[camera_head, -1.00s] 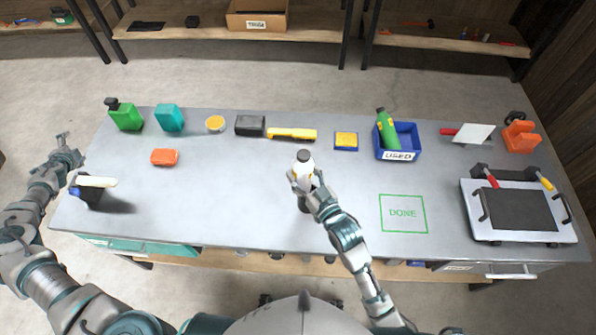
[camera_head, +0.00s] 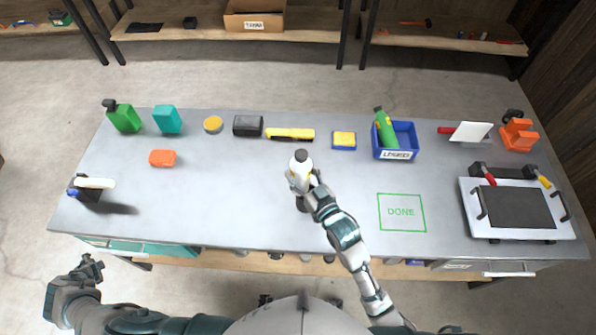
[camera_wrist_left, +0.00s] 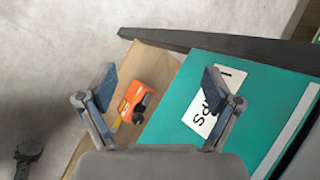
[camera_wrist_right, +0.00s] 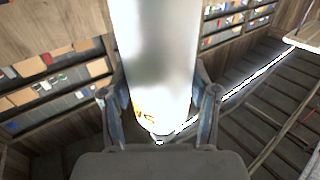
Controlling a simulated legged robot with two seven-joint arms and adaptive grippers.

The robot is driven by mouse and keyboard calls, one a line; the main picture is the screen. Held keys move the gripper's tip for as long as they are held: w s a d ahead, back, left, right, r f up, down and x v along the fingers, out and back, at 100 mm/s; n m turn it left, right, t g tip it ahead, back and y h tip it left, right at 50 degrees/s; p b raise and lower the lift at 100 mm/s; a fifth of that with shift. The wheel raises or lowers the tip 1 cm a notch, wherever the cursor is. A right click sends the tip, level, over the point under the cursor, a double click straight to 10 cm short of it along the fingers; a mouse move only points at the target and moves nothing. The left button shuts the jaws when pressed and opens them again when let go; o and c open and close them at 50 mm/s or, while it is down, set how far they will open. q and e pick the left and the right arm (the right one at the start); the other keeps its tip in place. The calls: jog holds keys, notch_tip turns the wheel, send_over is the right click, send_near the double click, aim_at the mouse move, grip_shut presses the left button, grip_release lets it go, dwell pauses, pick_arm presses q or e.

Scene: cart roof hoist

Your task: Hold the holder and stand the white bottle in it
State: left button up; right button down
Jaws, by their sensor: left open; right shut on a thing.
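The white bottle (camera_head: 301,166) with a dark cap is upright over the middle of the table. My right gripper (camera_head: 302,184) is shut around it; the bottle fills the space between the fingers in the right wrist view (camera_wrist_right: 155,70). I cannot tell whether its base touches the table. A dark box-like thing (camera_head: 88,194), apparently the holder, stands at the table's left edge with a cream bar across its top and a blue part at its side. My left gripper (camera_head: 88,266) is open and empty, off the table's front left edge, apart from the holder.
A blue bin (camera_head: 411,141) with a green bottle, a yellow block (camera_head: 344,140) and other items line the back. An orange block (camera_head: 162,158) lies at left. A green DONE square (camera_head: 401,212) and a hotplate (camera_head: 516,207) are at right. A teal drawer (camera_wrist_left: 225,80) is below the left gripper.

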jog(key=shift+a+r, duration=0.1)
jog(key=shift+a, duration=0.55)
pick_arm(q)
jog(key=s+d+f+n+h, duration=0.1)
jog(key=d+f+h, duration=0.1)
jog(key=d+f, duration=0.65)
jog(key=d+f+h, duration=0.1)
jog(key=d+f, duration=0.3)
jog(key=d, duration=1)
jog(key=s+d+f+n+h, duration=0.1)
jog(key=d+f+h, duration=0.1)
jog(key=d+f, duration=0.7)
pick_arm(e)
jog(key=shift+d, duration=0.5)
jog(key=shift+a, duration=0.25)
pick_arm(q)
jog(key=s+d+n, duration=0.2)
jog(key=s+d, duration=0.2)
jog(key=d, duration=0.4)
jog(key=s+d+n+g+h, duration=0.1)
jog(key=s+d, duration=0.3)
jog(key=d, duration=0.5)
jog(key=s+d+n, duration=0.2)
jog(key=s+d, duration=0.2)
jog(key=d, duration=0.4)
jog(key=shift+s+d+f+n+g+h, duration=0.3)
jog(key=shift+s+d+f+g+h, duration=0.05)
jog(key=shift+s+f+g+h, duration=0.1)
jog(key=shift+w, duration=0.1)
